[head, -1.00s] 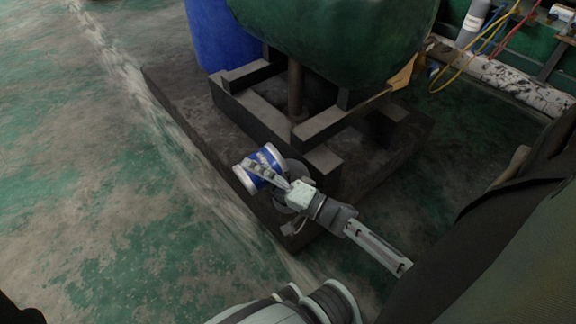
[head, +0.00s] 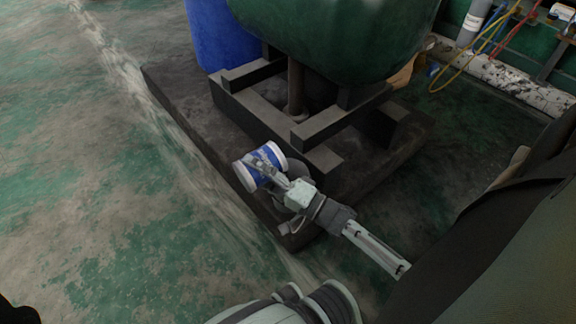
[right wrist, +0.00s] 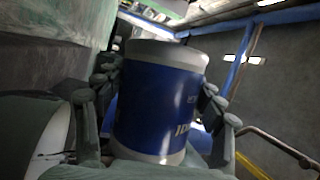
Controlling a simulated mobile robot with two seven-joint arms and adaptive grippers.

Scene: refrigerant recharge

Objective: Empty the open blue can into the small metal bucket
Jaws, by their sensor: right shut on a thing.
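The blue can (head: 271,154) with white ends lies tipped well over in the head view, its axis nearly level. My right gripper (head: 262,164) is shut on its side. In the right wrist view the can (right wrist: 158,100) fills the middle between the fingers, and its opening cannot be seen. A grey rounded thing (head: 299,168) is partly hidden behind my right gripper, near the can; it may be the small metal bucket, but I cannot tell. My left gripper is not in view.
A dark plinth (head: 175,92) bears a beam frame (head: 262,118) under a big green tank (head: 330,35), close behind the can. A blue barrel (head: 218,40) stands at the back. Hoses (head: 455,80) lie at the upper right. The green floor (head: 90,190) at left is clear.

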